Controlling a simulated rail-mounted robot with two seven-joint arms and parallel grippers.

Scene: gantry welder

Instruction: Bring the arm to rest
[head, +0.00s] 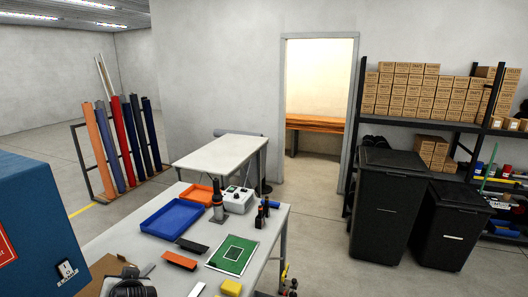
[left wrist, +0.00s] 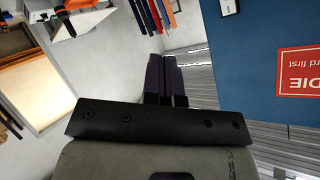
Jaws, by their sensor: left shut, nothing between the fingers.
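My left gripper (left wrist: 163,66) shows in the left wrist view, its two dark fingers pressed together with nothing between them. It is in the air, apart from any object I can make out. The wrist view looks turned over, with the rolls at its top and the ceiling panels low in the picture. Neither of my arms shows in the head view. My right gripper is in neither view.
A blue cabinet (head: 36,225) with a red label stands at left and fills the upper right of the wrist view (left wrist: 255,50). The workbench (head: 275,222) holds a blue tray (head: 172,240), a soldering station (head: 238,203) and a green board (head: 232,268). Black bins (head: 388,215) stand at right.

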